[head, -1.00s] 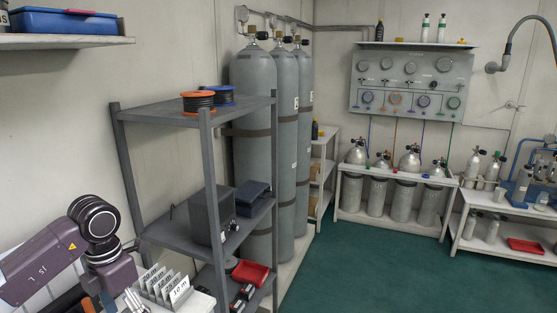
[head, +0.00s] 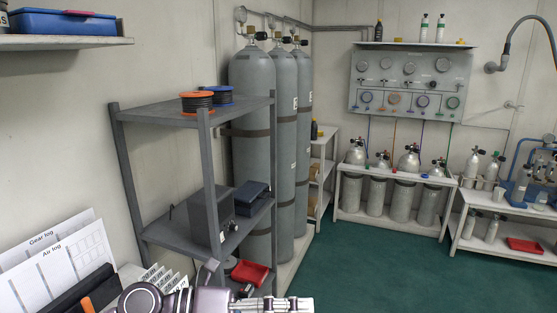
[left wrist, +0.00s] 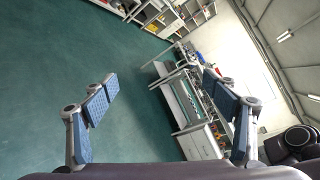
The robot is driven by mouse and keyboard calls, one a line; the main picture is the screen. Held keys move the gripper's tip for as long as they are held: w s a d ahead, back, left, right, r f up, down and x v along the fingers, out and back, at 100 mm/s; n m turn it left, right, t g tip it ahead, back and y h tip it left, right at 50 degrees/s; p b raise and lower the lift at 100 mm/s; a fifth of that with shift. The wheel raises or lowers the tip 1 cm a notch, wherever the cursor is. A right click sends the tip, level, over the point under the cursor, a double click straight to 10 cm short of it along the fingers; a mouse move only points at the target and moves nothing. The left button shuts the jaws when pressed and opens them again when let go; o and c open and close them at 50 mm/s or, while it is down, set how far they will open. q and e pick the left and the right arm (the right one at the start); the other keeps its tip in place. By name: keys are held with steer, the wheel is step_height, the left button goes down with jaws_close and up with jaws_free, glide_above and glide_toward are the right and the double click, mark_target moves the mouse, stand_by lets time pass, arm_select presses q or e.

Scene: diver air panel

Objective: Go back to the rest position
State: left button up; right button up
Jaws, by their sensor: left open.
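My left gripper shows in the left wrist view (left wrist: 160,105), with its two blue-padded fingers spread wide and nothing between them. Beyond the fingers are the green floor and, farther off, benches. In the head view part of my left arm lies along the bottom edge, in front of the grey shelf rack (head: 205,200). The fingertips cannot be made out there. My right gripper is in neither view.
Gear log and air log boards (head: 60,265) stand at the lower left, beside a row of white depth cards (head: 165,280). Tall grey cylinders (head: 253,150) stand behind the rack. A gauge panel (head: 408,85) hangs on the back wall. The green floor (head: 400,270) is clear.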

arm_select(q)
step_height(320, 180, up, 8)
steer(key=w+n+t+h, duration=0.1)
steer(key=n+t+h, duration=0.3)
steer(key=n+t, duration=0.2)
steer(key=w+a+n+t+y, duration=0.6)
steer(key=a+n+t+y, duration=0.35)
steer(key=n, duration=0.65)
steer(key=s+a+f+n+g+y, duration=0.2)
steer(key=a+f+n+y, duration=0.4)
steer(key=f, duration=0.4)
steer(key=s+a+f+n+g+y, duration=0.25)
steer(key=a+f+n+y, duration=0.25)
steer(key=a+f+n, duration=0.3)
steer(key=s+f+n+g+h, duration=0.15)
steer(key=s+f+g, duration=0.35)
steer(key=s+f, duration=0.55)
steer(key=s+f+n+g, duration=0.2)
steer(key=s+f+g, duration=0.4)
steer(key=s, duration=0.8)
step_height(320, 180, down, 28)
steer(key=s, duration=0.3)
steer(key=s+a+f+g, duration=0.1)
steer(key=s+a+f, duration=0.1)
steer(key=s+f, duration=1.3)
steer(key=shift+s+a+f+m, duration=0.15)
steer(key=shift+s+m, duration=0.3)
steer(key=shift+s, duration=0.15)
